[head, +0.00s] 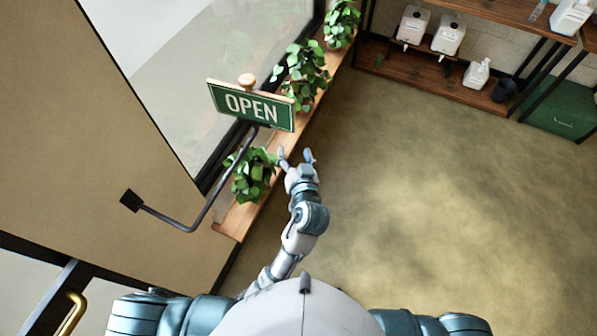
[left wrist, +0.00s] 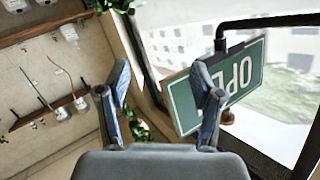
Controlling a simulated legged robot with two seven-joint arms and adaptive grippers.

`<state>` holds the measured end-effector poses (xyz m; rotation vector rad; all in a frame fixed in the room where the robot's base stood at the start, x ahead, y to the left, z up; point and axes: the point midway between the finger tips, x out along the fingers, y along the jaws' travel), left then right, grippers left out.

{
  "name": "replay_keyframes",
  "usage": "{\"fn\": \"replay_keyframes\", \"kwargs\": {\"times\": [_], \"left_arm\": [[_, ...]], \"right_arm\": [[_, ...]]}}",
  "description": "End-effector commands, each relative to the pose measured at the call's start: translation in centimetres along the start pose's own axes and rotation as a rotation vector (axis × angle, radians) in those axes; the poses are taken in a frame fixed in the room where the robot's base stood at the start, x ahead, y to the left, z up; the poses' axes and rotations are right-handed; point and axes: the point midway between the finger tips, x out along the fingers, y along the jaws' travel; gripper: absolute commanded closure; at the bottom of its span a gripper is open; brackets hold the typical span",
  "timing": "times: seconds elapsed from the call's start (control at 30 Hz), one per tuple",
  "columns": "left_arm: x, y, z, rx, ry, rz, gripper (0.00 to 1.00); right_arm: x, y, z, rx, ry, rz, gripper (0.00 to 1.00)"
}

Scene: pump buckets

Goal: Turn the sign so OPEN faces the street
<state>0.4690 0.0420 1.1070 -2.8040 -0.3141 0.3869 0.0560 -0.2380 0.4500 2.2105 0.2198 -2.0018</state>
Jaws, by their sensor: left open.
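The green sign (head: 252,106) hangs from a dark bracket (head: 215,193) beside the window, with a round wooden knob (head: 247,80) on one edge. Its white word OPEN faces me, toward the room. My left gripper (head: 296,156) is open and empty, below and right of the sign, apart from it in the head view. In the left wrist view the gripper (left wrist: 160,68) has its fingers spread. There the sign (left wrist: 248,98) is partly hidden behind the right-hand finger, and the knob (left wrist: 227,117) shows at its edge. My right gripper is not in view.
A wooden ledge (head: 227,222) along the window carries potted plants (head: 254,175), (head: 306,75), close to my left gripper. A shelf (head: 375,60) with white jugs (head: 413,24) and a green box (head: 562,107) stand at the back. The floor (head: 420,190) to the right is clear.

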Motion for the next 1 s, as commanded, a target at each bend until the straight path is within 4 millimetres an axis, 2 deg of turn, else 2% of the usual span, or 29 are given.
{"fn": "replay_keyframes", "kwargs": {"times": [0.03, 0.3, 0.5, 0.7, 0.93, 0.97, 1.0], "left_arm": [[0.4, 0.5, 1.1, 0.016, -0.015, 0.012, 0.34], [2.1, 3.1, 5.9, 0.084, -0.08, 0.073, 0.34], [2.9, 4.0, 8.5, 0.113, -0.114, 0.103, 0.34], [3.2, 4.4, 9.5, 0.123, -0.128, 0.117, 0.34], [3.2, 4.3, 9.5, 0.122, -0.128, 0.117, 0.34], [3.2, 4.3, 9.5, 0.122, -0.128, 0.117, 0.36], [3.2, 4.3, 9.5, 0.122, -0.128, 0.117, 0.46]], "right_arm": [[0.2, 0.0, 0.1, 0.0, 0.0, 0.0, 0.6], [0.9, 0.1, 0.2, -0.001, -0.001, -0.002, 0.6], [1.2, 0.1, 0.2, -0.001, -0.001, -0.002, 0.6], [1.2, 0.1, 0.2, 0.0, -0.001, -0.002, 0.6], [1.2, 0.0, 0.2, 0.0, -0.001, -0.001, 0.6], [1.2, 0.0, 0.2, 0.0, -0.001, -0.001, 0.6], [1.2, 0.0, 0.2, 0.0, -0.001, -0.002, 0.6]]}}
